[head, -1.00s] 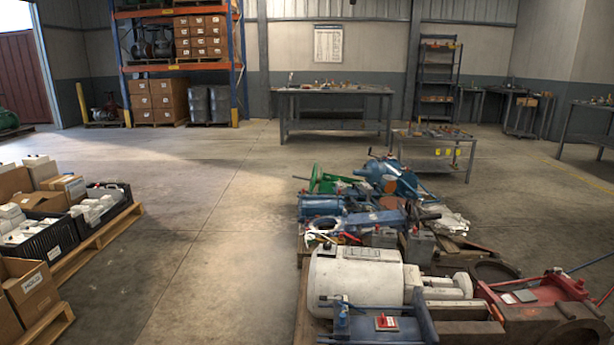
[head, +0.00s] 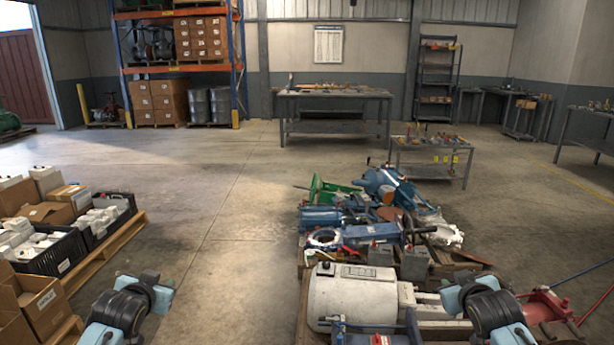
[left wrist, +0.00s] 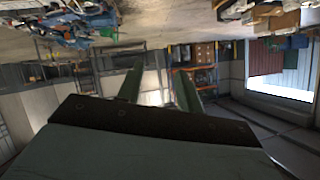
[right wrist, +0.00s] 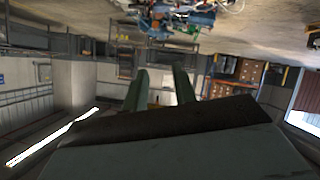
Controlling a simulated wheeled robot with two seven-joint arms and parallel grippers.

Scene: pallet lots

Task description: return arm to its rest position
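My two arms show at the bottom of the head view, the left arm (head: 130,305) at lower left and the right arm (head: 487,308) at lower right. The grippers themselves are not seen in the head view. In the left wrist view my left gripper (left wrist: 159,68) has its two fingers apart with nothing between them. In the right wrist view my right gripper (right wrist: 161,68) also has its fingers apart and empty. Both wrist views show the room upside down, with the floor at the top.
A pallet of machine parts with a white motor (head: 355,295) stands close, right of centre. Cartons and black crates (head: 60,258) stand on pallets at left. Clear floor (head: 215,240) lies between them. A workbench (head: 335,97) and an orange-blue rack (head: 180,70) stand behind.

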